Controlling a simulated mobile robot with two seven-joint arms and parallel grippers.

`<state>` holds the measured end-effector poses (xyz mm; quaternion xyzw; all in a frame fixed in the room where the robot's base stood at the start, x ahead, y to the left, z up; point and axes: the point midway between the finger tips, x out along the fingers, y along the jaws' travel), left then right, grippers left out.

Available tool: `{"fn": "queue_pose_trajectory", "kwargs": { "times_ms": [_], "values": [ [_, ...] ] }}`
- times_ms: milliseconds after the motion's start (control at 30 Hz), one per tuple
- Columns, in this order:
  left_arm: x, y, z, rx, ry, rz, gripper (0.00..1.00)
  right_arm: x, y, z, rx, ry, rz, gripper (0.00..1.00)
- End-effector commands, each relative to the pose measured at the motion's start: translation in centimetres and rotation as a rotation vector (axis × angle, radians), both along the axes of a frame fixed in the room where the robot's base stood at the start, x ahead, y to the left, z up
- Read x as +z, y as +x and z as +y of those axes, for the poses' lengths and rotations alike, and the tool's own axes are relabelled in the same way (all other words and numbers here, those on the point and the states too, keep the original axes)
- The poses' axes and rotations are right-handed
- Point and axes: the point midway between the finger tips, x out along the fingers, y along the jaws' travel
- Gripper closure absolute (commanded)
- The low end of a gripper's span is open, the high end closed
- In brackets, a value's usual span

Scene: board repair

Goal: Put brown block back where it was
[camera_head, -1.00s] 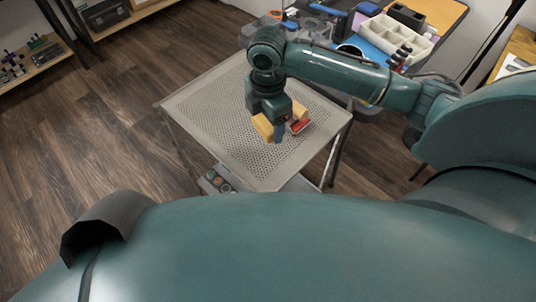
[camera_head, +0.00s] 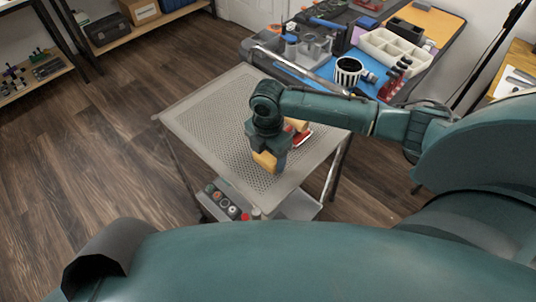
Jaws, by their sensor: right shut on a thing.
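A tan-brown block (camera_head: 265,162) shows at the lower end of my right gripper (camera_head: 272,160), which is shut on it over the perforated grey table (camera_head: 215,112). The gripper's dark body hides part of the block. I cannot tell whether the block touches the tabletop. Another tan piece (camera_head: 297,125) shows just behind and to the right of the gripper; whether it is part of the same block is hidden. A red and white item (camera_head: 303,137) lies beside that piece on the table. My left gripper is not in view.
Several small round items sit on a lower shelf (camera_head: 292,207) under the front edge. Behind stands a workbench with a blue mat (camera_head: 318,82), a striped cup (camera_head: 347,72), red bottles (camera_head: 392,84) and a pale divided tray (camera_head: 396,48). The tabletop's left part is bare.

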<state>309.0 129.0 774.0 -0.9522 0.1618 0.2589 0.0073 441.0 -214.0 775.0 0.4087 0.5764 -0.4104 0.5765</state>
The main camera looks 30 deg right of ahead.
Motion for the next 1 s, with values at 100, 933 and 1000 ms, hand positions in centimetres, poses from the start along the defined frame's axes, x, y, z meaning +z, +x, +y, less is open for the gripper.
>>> {"fn": "queue_pose_trajectory", "kwargs": {
  "times_ms": [100, 933, 1000],
  "values": [
    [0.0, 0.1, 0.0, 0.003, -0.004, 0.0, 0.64, -0.2, 0.0, 0.0, 0.001, 0.001, -0.002, 0.53],
    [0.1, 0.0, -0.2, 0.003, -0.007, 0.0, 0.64, 0.0, 0.1, 0.0, 0.0, 0.001, -0.003, 0.1],
    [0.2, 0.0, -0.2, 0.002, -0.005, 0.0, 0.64, 0.8, 0.1, 0.0, 0.0, 0.001, -0.004, 0.1]
  ]
}}
